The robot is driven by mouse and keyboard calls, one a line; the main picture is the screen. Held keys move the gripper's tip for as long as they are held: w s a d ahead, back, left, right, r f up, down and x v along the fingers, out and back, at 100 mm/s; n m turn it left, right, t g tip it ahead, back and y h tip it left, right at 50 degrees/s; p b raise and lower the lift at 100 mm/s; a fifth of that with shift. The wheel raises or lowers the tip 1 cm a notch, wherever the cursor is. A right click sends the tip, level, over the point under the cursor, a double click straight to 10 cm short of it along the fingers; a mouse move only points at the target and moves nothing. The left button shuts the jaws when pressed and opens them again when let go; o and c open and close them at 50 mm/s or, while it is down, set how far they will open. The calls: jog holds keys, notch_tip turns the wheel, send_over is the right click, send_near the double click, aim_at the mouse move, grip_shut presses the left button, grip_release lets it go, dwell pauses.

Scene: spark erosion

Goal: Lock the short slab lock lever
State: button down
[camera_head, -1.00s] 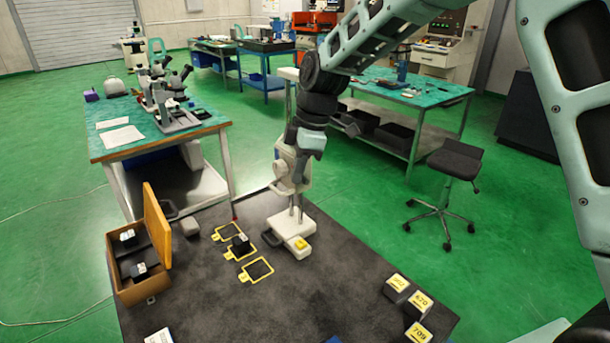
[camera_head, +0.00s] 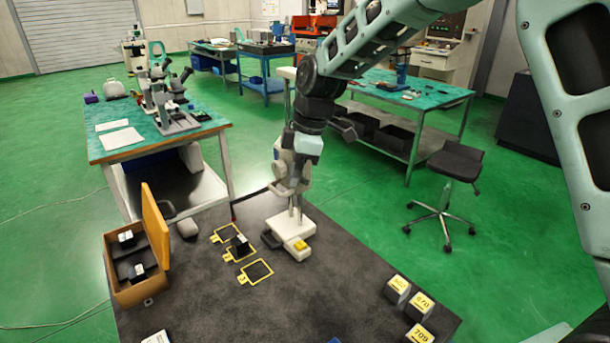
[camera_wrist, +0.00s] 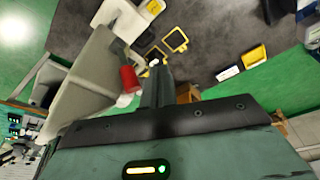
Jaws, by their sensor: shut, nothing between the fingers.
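A white column instrument (camera_head: 293,236) with a yellow button on its base stands on the dark tabletop, in the head view. My gripper (camera_wrist: 156,70) shows in the wrist view as dark fingers, shut with nothing between them. Its tips are close to the instrument's pale body (camera_wrist: 92,72) and just right of a red cylindrical knob (camera_wrist: 127,79). I cannot tell whether they touch it. The knob may be the end of the lock lever, but no label shows this. In the head view my wrist is above and in front of the instrument's head, and the fingertips are hard to make out.
Yellow-outlined pads (camera_head: 257,272) lie left of the instrument, a small dark block (camera_head: 241,246) on one. An open wooden box (camera_head: 137,290) stands further left. Numbered blocks (camera_head: 420,306) are at the right front. The tabletop's middle front is clear.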

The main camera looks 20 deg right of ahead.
jog(key=shift+a+f, duration=0.1)
jog(key=shift+f, duration=0.15)
jog(key=shift+r, duration=0.1)
notch_tip(320, 180, up, 6)
jog(key=p, duration=0.4)
dwell(0.5)
jog(key=s+a+f+m+b, duration=0.2)
jog(key=s+b, duration=0.1)
jog(key=s, duration=0.6)
jog(key=s+a+f+m+b, duration=0.2)
jog(key=s+f+b, duration=0.1)
jog(key=s, duration=0.6)
jog(key=s+d+f+m+h+b, duration=0.1)
jog(key=s+d+f+m+b, duration=0.1)
jog(key=s, duration=0.5)
jog(key=s+d+f+m+h+b, duration=0.1)
jog(key=s+d+f+m+b, duration=0.1)
jog(key=s, duration=0.6)
jog(key=shift+d+f+m, duration=0.3)
jog(key=shift+d+f, duration=0.1)
jog(key=shift+f, duration=0.5)
